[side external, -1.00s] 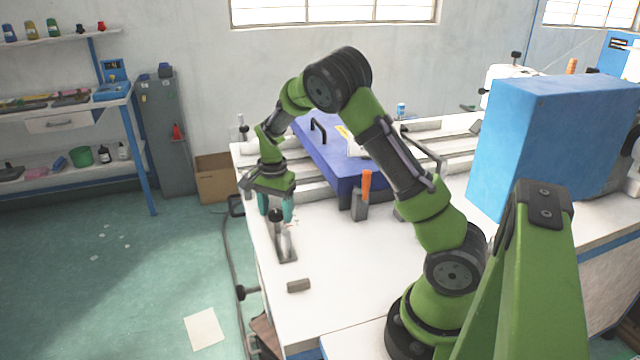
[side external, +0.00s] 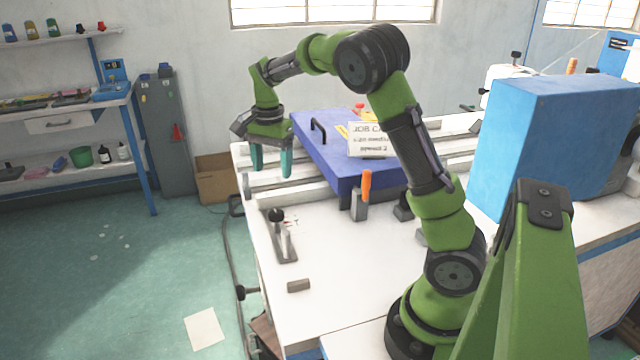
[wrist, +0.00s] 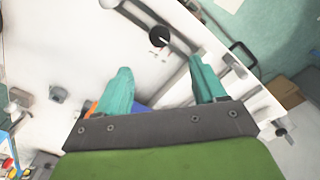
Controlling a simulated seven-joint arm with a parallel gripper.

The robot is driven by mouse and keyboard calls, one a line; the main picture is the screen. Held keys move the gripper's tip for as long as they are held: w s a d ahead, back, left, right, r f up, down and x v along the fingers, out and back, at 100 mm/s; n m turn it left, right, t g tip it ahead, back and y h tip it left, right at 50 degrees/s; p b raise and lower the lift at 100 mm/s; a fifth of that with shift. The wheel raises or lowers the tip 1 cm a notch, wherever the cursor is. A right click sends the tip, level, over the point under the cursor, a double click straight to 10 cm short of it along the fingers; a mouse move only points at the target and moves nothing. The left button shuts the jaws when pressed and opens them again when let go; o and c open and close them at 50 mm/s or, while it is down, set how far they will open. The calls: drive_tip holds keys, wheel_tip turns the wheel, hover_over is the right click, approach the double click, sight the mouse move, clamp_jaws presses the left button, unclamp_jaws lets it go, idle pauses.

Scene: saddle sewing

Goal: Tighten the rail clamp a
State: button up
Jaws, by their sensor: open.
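My gripper (side external: 272,172) is open and empty, its two teal fingers pointing down above the pale rails at the far left of the bench. In the wrist view the open fingers (wrist: 162,80) have a clear gap between them. A small dark-topped knob on a pale part (wrist: 280,130) at the rail end may be rail clamp a; I cannot tell for sure. It lies outside the fingers, beyond the right one. In the side view my wrist hides that spot. A dark base plate with a black round knob (side external: 277,215) and an upright metal post stands nearer; the knob also shows in the wrist view (wrist: 159,37).
A blue case (side external: 345,165) with a black handle and a job card is just right of my gripper. An orange-handled tool (side external: 366,187) stands in a grey holder before it. A small grey block (side external: 299,286) lies near the front edge.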

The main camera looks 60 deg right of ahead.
wheel_tip(320, 180, up, 4)
drive_tip(key=shift+r, duration=0.1)
idle(0.4)
drive_tip(key=s+a+r+n+t+y, duration=0.2)
drive_tip(key=s+a+n+t, duration=0.5)
drive_tip(key=s+a+n, duration=0.6)
drive_tip(key=s+a+r, duration=0.1)
drive_tip(key=s+a, duration=0.4)
drive_tip(key=shift+s+n, duration=0.3)
